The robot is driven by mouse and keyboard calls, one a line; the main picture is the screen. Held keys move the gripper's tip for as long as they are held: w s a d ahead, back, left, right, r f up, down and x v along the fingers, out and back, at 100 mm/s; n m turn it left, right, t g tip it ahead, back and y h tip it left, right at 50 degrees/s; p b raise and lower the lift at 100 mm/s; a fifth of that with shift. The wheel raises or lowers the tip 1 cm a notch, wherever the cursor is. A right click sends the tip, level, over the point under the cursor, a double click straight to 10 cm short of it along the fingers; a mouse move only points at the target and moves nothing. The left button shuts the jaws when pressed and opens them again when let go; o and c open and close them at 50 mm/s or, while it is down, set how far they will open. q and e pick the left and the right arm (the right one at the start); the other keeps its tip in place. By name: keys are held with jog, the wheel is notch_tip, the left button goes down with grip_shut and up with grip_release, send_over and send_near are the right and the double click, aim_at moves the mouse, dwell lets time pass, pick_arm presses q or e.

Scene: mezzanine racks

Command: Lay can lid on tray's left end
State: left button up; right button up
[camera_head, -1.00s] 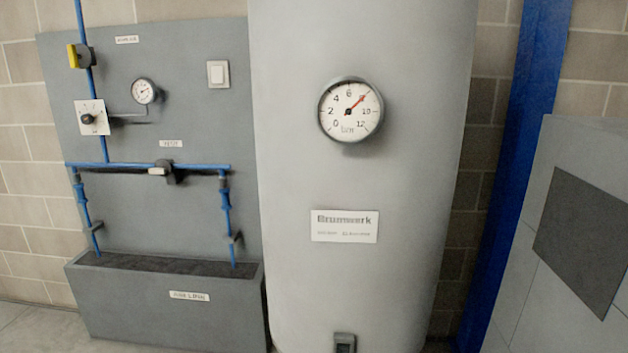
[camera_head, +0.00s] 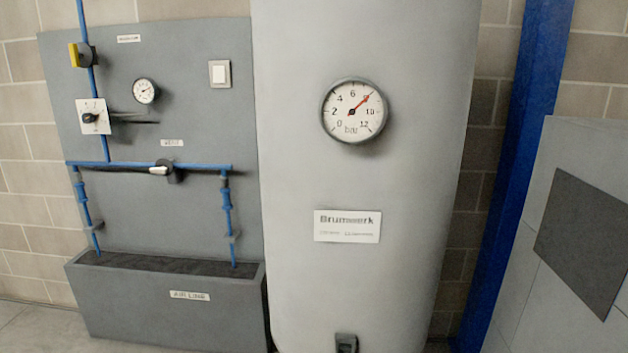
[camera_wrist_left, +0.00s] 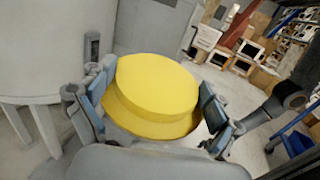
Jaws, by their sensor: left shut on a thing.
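A round yellow can lid (camera_wrist_left: 155,88) fills the middle of the left wrist view. My left gripper (camera_wrist_left: 152,108) is shut on it, with one blue-grey finger pad at each side of its rim. The lid's near underside and the contact points are partly hidden by the fingers. No tray can be made out in either view. Neither gripper shows in the head view.
The head view shows a large grey tank (camera_head: 365,180), a grey air-line panel (camera_head: 190,120) with a trough, and a blue post (camera_head: 520,170). The left wrist view shows a white table-like piece (camera_wrist_left: 28,99) and, far off, several boxes (camera_wrist_left: 243,52) on the floor.

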pick_arm(q)
jog(key=shift+s+d+n+t+y, duration=0.15)
jog(key=shift+s+d+n+t, duration=0.15)
jog(key=shift+s+d+t, duration=0.25)
jog(key=shift+s+d+n+t+y, duration=0.2)
jog(key=shift+s+n+t, duration=0.15)
jog(key=shift+s, duration=0.25)
jog(key=shift+s+a+r+n+t+y, duration=0.1)
jog(key=shift+s+n+t+y, duration=0.45)
jog(key=shift+t, duration=0.45)
jog(key=s+a+n+t+y, duration=0.1)
jog(key=a+n+t+y, duration=0.1)
jog(key=n+t, duration=0.1)
jog(key=shift+s+a+t, duration=0.2)
jog(key=shift+s+t, duration=0.1)
jog(key=shift+s, duration=0.05)
jog(key=a+n+t+y, duration=0.1)
jog(key=n+y, duration=0.2)
jog(key=y, duration=0.1)
jog(key=a+r+n+t+y, duration=0.1)
jog(key=n+t+y, duration=0.1)
jog(key=y, duration=0.3)
jog(key=w+a+n+t+y, duration=0.1)
jog(key=a+n+t+y, duration=0.1)
jog(key=n+y, duration=0.2)
jog(key=shift+w+r, duration=0.1)
jog(key=shift+r, duration=0.25)
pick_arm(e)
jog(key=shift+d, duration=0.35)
